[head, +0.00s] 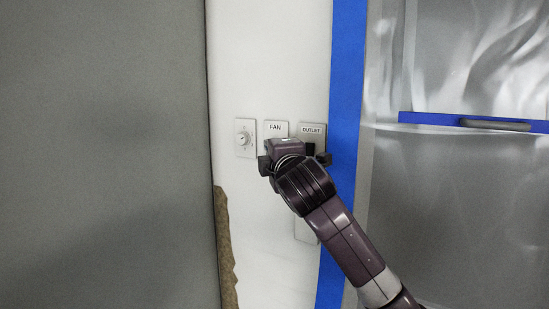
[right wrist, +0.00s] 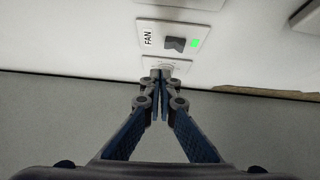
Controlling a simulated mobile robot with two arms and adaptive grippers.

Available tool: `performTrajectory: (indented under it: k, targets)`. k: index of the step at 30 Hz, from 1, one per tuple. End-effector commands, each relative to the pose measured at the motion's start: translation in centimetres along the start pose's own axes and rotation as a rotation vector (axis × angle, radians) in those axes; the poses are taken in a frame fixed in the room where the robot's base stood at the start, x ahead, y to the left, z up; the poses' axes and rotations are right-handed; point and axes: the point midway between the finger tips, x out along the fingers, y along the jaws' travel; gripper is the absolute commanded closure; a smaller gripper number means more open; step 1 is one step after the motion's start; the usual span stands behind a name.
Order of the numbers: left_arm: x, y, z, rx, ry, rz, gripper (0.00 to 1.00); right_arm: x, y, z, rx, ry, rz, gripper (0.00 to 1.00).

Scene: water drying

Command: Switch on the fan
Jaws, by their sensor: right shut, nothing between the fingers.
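The white fan plate (head: 276,129), labelled "FAN", is on the white wall strip in the head view; my gripper hides its switch there. In the right wrist view the fan plate (right wrist: 158,31) shows whole, with a dark rocker switch (right wrist: 175,43) and a bright green light (right wrist: 195,43). My right gripper (right wrist: 160,76) is shut and empty. Its fingertips are just below the fan plate in that picture, in front of the dial plate (right wrist: 182,66); I cannot tell if they touch. My right arm (head: 300,185) reaches in from the lower right. My left gripper is not in view.
A dial plate (head: 245,138) is left of the fan plate, and an outlet plate (head: 313,129) is right of it. A blue tape strip (head: 345,100) runs beside translucent plastic sheeting (head: 450,220). A grey panel (head: 100,150) fills the left.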

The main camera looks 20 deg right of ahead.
Motion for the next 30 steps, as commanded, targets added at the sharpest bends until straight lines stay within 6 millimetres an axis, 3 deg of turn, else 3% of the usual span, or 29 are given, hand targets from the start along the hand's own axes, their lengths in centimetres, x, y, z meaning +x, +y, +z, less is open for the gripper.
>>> performTrajectory:
  k: [1,7,12,18,26,30]
  targets:
    - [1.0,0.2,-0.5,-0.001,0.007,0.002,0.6,-1.0,-0.1,-0.1,0.0,0.003,0.006,1.0]
    - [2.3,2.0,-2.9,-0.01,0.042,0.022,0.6,-4.0,0.5,0.0,0.001,0.002,0.005,1.0]
    - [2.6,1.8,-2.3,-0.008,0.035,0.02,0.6,-5.1,0.9,0.1,0.001,0.001,0.003,1.0]
    - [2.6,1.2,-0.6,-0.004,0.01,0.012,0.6,-5.2,0.9,0.1,0.001,0.001,0.001,1.0]
    - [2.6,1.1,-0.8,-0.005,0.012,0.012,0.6,-5.1,0.9,0.1,0.001,0.001,0.001,1.0]
    - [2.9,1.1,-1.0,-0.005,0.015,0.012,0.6,-4.1,-1.2,-0.1,0.021,0.003,-0.029,1.0]
